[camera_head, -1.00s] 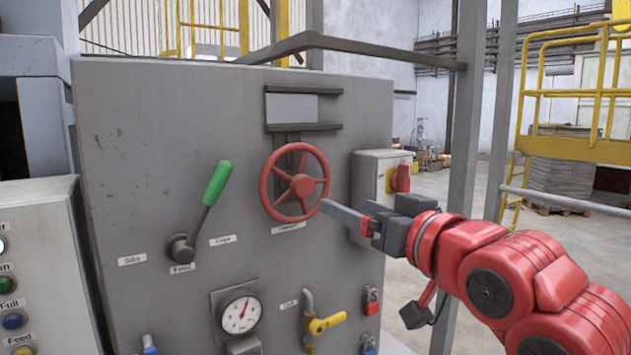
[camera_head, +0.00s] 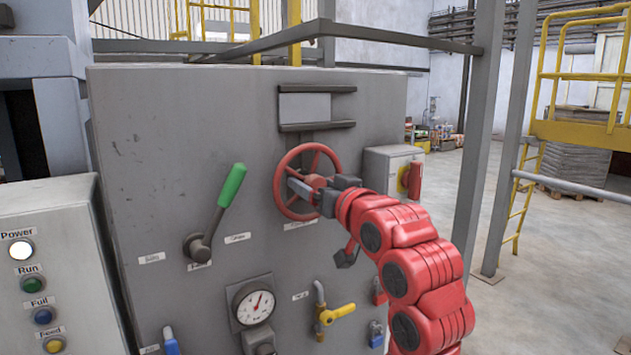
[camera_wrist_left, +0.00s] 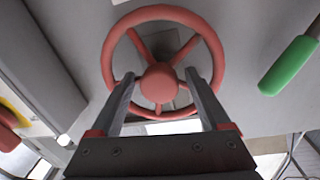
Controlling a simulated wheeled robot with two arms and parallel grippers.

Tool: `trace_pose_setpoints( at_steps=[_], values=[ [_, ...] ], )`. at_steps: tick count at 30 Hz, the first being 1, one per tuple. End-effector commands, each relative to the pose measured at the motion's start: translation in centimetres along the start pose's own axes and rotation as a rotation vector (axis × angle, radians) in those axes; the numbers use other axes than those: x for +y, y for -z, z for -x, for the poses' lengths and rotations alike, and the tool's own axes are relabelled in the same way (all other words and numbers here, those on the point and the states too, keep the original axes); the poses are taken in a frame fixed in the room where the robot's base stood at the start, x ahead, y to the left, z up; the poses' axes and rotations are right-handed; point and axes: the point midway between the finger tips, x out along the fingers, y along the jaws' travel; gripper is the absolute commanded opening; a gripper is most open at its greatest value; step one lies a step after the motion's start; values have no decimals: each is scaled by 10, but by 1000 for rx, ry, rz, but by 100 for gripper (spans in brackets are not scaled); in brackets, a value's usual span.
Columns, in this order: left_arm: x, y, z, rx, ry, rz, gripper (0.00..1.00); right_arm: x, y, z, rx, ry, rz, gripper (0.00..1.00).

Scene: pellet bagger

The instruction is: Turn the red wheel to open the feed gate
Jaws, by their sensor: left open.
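The red wheel (camera_head: 316,181) is mounted on the front of the grey panel (camera_head: 150,200), below a small framed slot. It has a round rim, spokes and a central hub, and also shows in the left wrist view (camera_wrist_left: 161,83). My left gripper (camera_head: 300,188) is at the wheel, covering part of its lower right in the head view. In the left wrist view its two fingers (camera_wrist_left: 159,80) are apart, crossing in front of the near rim, with the tips on either side of the hub. Nothing is clamped between them. Contact with the wheel cannot be told. My right gripper is out of view.
A green-handled lever (camera_head: 231,186) is left of the wheel. A grey box with a red knob (camera_head: 413,180) is to its right. A gauge (camera_head: 255,307) and a yellow valve handle (camera_head: 338,313) sit below. A button box (camera_head: 45,270) stands at the left.

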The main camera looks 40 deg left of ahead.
Motion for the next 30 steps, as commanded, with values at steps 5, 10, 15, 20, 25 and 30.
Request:
trace_pose_setpoints(
  at_steps=[5, 10, 15, 20, 25, 30],
  values=[
    [0, 0, 0, 0, 0, 1, 80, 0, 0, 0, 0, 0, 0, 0],
    [0, 0, 0, 0, 0, 0, 59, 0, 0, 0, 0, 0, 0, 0],
    [0, 0, 0, 1, 0, 0, 28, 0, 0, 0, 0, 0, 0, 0],
    [0, 0, 0, 1, -1, 1, 0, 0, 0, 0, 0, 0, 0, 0],
    [0, 0, 0, 1, -1, 0, 0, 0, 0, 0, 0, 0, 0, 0],
    [0, 0, 0, 1, -1, 0, 0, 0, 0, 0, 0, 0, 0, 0]
  ],
)
